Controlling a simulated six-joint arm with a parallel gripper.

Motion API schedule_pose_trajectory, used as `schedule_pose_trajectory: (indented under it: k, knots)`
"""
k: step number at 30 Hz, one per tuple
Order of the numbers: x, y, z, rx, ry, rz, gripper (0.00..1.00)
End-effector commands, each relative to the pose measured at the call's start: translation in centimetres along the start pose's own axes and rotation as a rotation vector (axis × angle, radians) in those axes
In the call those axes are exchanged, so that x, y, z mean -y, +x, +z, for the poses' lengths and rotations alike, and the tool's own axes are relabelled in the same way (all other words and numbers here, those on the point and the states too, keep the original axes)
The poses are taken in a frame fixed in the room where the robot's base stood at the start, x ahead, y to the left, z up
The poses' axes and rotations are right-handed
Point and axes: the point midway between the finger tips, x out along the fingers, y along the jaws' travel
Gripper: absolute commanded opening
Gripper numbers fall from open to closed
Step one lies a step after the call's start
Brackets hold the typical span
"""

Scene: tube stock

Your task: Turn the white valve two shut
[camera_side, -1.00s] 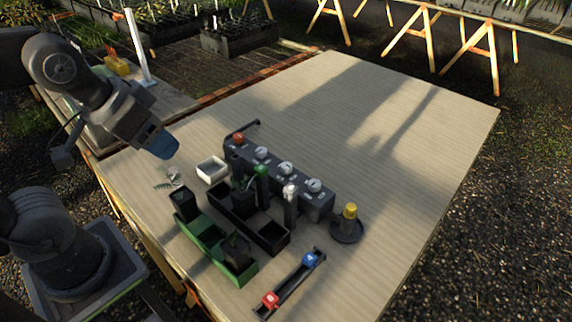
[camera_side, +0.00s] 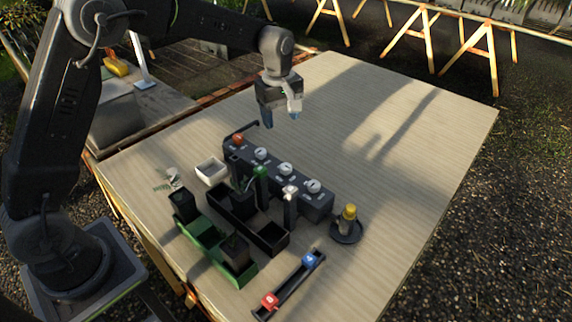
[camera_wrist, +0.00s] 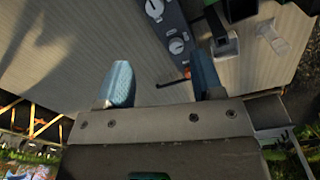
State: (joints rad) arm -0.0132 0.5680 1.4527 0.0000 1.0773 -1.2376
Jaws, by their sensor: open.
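A dark valve box (camera_side: 325,207) stands mid-table with an orange knob (camera_side: 238,139) at its far left end and three white knobs along its top: the first (camera_side: 261,153), the middle one (camera_side: 285,170) and the last (camera_side: 314,186). Their labels are too small to read, so I cannot tell which is valve two. My gripper (camera_side: 280,115) is open and empty, pointing down above the table behind the box's far left end. In the wrist view, two white knobs, a nearer one (camera_wrist: 177,46) and a farther one (camera_wrist: 154,9), lie beyond my blue fingertips (camera_wrist: 162,78).
A black bent handle (camera_side: 243,128) sticks out by the orange knob. Green-topped (camera_side: 261,171) and white-topped (camera_side: 290,190) posts stand close before the box. Nearby are a white tray (camera_side: 211,172), black and green bins, a yellow-capped piece (camera_side: 349,212) and a rail. The table's far right is clear.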

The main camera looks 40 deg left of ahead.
Motion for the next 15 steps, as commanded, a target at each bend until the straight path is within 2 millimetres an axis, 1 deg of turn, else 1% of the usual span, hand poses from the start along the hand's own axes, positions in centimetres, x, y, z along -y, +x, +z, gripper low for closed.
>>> schedule_pose_trajectory:
  k: [1, 3, 6, 11, 15]
  knots:
    - [-0.7, 1.4, -0.3, 0.006, -0.039, -0.018, 0.61]
    - [-1.3, 2.5, -0.5, 0.009, -0.082, -0.030, 0.61]
    - [-1.7, 3.5, -0.7, 0.011, -0.117, -0.040, 0.61]
    - [-1.7, 4.8, -0.7, 0.013, -0.128, -0.045, 0.61]
    - [-1.6, 7.2, -0.6, 0.013, -0.127, -0.047, 0.61]
